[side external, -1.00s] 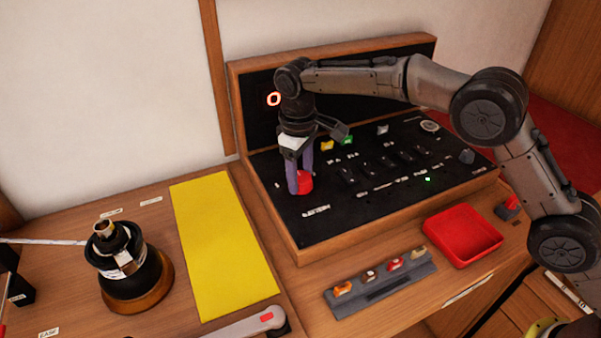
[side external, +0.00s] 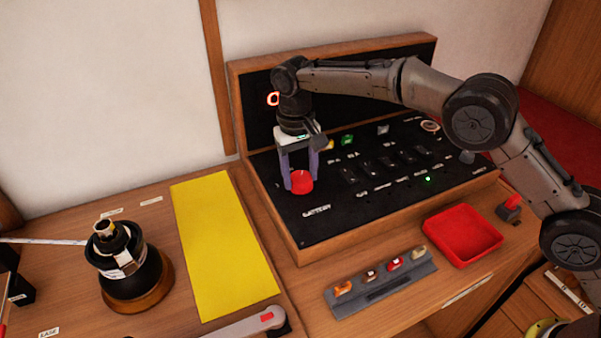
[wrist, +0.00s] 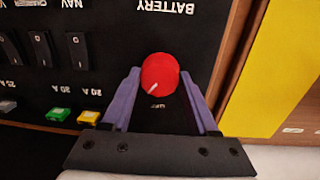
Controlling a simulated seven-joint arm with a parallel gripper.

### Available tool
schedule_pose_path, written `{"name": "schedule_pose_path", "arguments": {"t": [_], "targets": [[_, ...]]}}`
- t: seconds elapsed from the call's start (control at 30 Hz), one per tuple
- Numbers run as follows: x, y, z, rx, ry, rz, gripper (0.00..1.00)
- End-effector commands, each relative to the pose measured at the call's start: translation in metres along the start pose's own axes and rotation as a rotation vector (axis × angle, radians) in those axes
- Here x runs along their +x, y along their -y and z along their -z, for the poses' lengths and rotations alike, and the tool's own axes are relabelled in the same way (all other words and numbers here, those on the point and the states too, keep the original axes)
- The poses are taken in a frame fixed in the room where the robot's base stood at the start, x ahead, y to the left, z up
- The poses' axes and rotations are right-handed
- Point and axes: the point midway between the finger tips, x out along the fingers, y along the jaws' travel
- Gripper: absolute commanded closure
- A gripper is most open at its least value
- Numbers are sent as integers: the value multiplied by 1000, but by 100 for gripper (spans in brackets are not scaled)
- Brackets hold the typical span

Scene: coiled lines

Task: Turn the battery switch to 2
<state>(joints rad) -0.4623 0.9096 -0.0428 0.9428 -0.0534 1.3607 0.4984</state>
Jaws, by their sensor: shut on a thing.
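The battery switch is a round red knob (side external: 301,182) at the left front of the black panel, and it also shows in the wrist view (wrist: 160,74). A white pointer line on the knob slants toward the lower left in the wrist view, near a small "OFF" mark. A "BATTERY" label (side external: 317,211) is printed beside it. My gripper (side external: 301,183) points down over the knob with one purple finger on each side; it is shut on the knob. In the wrist view the fingers (wrist: 160,80) flank the knob, and the position numbers cannot be made out.
Black rocker switches (side external: 370,168) and coloured breakers (side external: 347,139) stand to the right on the panel. A red tray (side external: 464,234) and a grey rack (side external: 381,284) with several small items sit in front. A yellow mat (side external: 222,245) and a black winch (side external: 130,264) are to the left.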

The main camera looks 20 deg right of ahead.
Motion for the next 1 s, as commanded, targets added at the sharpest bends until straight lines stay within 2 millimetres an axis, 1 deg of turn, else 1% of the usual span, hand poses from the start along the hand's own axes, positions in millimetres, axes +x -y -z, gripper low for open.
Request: {"name": "schedule_pose_path", "arguments": {"t": [0.2,0.5,0.73,1.0], "targets": [[-1,0,1,187,10,1,96],[-1,0,1,367,20,0,96],[-1,0,2,433,22,1,96],[-2,0,2,451,23,1,96]]}}
